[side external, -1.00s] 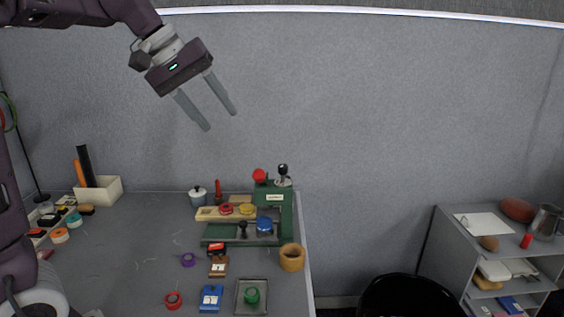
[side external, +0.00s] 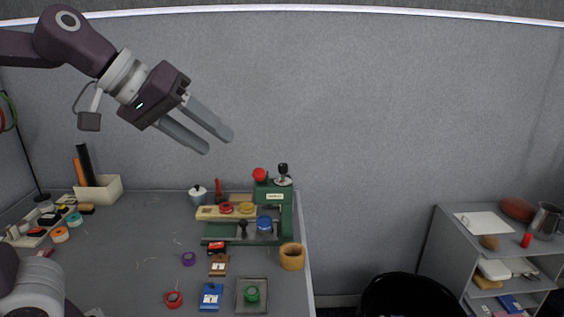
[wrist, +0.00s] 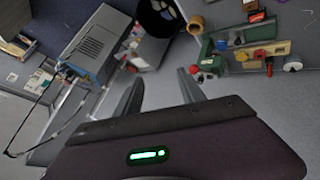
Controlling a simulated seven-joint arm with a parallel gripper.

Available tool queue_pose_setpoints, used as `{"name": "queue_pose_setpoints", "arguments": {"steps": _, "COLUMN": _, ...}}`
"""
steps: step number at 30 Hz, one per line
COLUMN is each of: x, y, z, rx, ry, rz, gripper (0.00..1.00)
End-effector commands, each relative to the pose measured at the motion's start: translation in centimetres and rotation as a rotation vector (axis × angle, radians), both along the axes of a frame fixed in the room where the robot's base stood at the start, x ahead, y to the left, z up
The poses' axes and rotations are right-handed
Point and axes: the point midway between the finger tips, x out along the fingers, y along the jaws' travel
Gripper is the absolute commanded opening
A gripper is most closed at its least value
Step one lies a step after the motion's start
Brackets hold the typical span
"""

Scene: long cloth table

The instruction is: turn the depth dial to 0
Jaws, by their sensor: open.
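A green press-like machine (side external: 289,215) stands at the right end of the table. On top it has a red knob (side external: 259,174) and a black-topped knob on a pale round base (side external: 283,171). A blue round part (side external: 264,223) sits lower in its frame. I cannot tell which part is the depth dial, and no scale is readable. The machine also shows in the wrist view (wrist: 222,50), at upper right. My gripper (side external: 220,144) is open and empty. It is in the air, above and left of the machine, fingers pointing down to the right, touching nothing.
A wooden cup (side external: 292,258), a metal tray (side external: 240,307) with a green roll, a blue block (side external: 211,297) and a red roll (side external: 173,300) lie in front of the machine. A grey shelf (side external: 440,240) is at far right.

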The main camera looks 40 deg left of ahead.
Motion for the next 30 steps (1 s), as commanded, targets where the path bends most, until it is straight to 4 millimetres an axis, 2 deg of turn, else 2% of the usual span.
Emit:
{"name": "queue_pose_setpoints", "arguments": {"steps": 1, "x": 1.8, "y": 0.7, "z": -0.8, "rx": -0.02, "ry": 0.032, "rz": 0.044, "gripper": 0.47}}
{"name": "queue_pose_setpoints", "arguments": {"steps": 5, "x": 7.1, "y": 3.2, "z": -4.0, "rx": -0.054, "ry": 0.114, "rz": 0.204, "gripper": 0.47}}
{"name": "queue_pose_setpoints", "arguments": {"steps": 8, "x": 11.9, "y": 6.1, "z": -8.0, "rx": -0.028, "ry": 0.174, "rz": 0.379, "gripper": 0.47}}
{"name": "queue_pose_setpoints", "arguments": {"steps": 9, "x": 13.8, "y": 7.5, "z": -9.8, "rx": 0.005, "ry": 0.188, "rz": 0.462, "gripper": 0.47}}
{"name": "queue_pose_setpoints", "arguments": {"steps": 12, "x": 18.0, "y": 11.2, "z": -13.5, "rx": 0.133, "ry": 0.173, "rz": 0.648, "gripper": 0.47}}
{"name": "queue_pose_setpoints", "arguments": {"steps": 14, "x": 20.4, "y": 13.1, "z": -14.9, "rx": 0.245, "ry": 0.122, "rz": 0.744, "gripper": 0.47}}
{"name": "queue_pose_setpoints", "arguments": {"steps": 15, "x": 22.0, "y": 14.1, "z": -15.2, "rx": 0.329, "ry": 0.068, "rz": 0.795, "gripper": 0.47}}
{"name": "queue_pose_setpoints", "arguments": {"steps": 17, "x": 24.5, "y": 14.7, "z": -15.0, "rx": 0.459, "ry": -0.041, "rz": 0.842, "gripper": 0.47}}
{"name": "queue_pose_setpoints", "arguments": {"steps": 19, "x": 27.5, "y": 13.7, "z": -13.8, "rx": 0.606, "ry": -0.203, "rz": 0.85, "gripper": 0.47}}
{"name": "queue_pose_setpoints", "arguments": {"steps": 21, "x": 30.1, "y": 11.3, "z": -12.6, "rx": 0.72, "ry": -0.363, "rz": 0.818, "gripper": 0.47}}
{"name": "queue_pose_setpoints", "arguments": {"steps": 23, "x": 31.2, "y": 9.9, "z": -13.5, "rx": 0.789, "ry": -0.445, "rz": 0.793, "gripper": 0.47}}
{"name": "queue_pose_setpoints", "arguments": {"steps": 24, "x": 31.3, "y": 9.8, "z": -15.1, "rx": 0.826, "ry": -0.471, "rz": 0.786, "gripper": 0.47}}
{"name": "queue_pose_setpoints", "arguments": {"steps": 27, "x": 30.9, "y": 10.4, "z": -18.5, "rx": 0.884, "ry": -0.5, "rz": 0.781, "gripper": 0.47}}
{"name": "queue_pose_setpoints", "arguments": {"steps": 30, "x": 30.5, "y": 10.8, "z": -20.3, "rx": 0.912, "ry": -0.515, "rz": 0.776, "gripper": 0.47}}
